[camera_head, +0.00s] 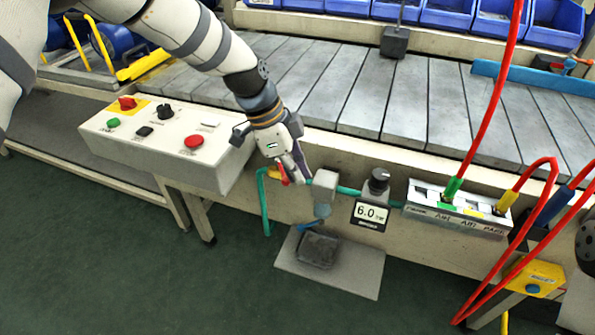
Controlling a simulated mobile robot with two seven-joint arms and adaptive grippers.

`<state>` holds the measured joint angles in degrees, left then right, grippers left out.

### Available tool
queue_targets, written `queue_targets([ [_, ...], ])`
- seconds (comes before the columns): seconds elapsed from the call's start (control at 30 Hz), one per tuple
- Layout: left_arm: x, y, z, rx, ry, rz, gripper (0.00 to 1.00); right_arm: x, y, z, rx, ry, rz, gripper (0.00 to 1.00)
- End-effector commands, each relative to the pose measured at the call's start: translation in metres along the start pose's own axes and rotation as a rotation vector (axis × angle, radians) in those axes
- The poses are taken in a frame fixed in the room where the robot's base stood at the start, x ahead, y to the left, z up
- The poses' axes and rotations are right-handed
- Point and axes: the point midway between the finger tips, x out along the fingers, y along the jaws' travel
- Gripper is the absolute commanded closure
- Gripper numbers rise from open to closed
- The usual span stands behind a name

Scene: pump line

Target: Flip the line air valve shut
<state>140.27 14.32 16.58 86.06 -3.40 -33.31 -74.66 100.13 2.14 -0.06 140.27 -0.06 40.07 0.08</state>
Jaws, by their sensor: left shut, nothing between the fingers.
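The line air valve shows a brass-yellow body (273,173) and a small piece of red handle (284,181) at the left end of the teal air pipe on the front of the line. Much of the handle is hidden behind my left gripper (301,174). My left gripper comes down from the upper left, with its fingers shut and empty, just right of the red handle. I cannot tell whether it touches the handle, and the handle's angle is not clear. My right gripper is not in view.
A filter unit (323,186) stands close to the right of the gripper, then a regulator knob (379,181) and a 6.0 gauge (371,212). A manifold (458,208) with red hoses is at right. A control box (170,145) is at left, and a grey tray (317,249) lies below.

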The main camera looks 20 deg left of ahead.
Motion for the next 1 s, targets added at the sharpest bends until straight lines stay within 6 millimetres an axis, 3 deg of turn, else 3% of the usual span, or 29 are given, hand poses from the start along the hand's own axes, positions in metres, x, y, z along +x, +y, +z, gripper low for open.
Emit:
queue_targets([
  [0.57,-0.007,0.005,0.021,0.388,0.0,0.144,1.0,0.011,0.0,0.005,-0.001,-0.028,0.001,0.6],
  [1.0,-0.011,0.005,0.03,0.39,-0.001,0.144,1.0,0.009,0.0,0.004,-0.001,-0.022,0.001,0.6],
])
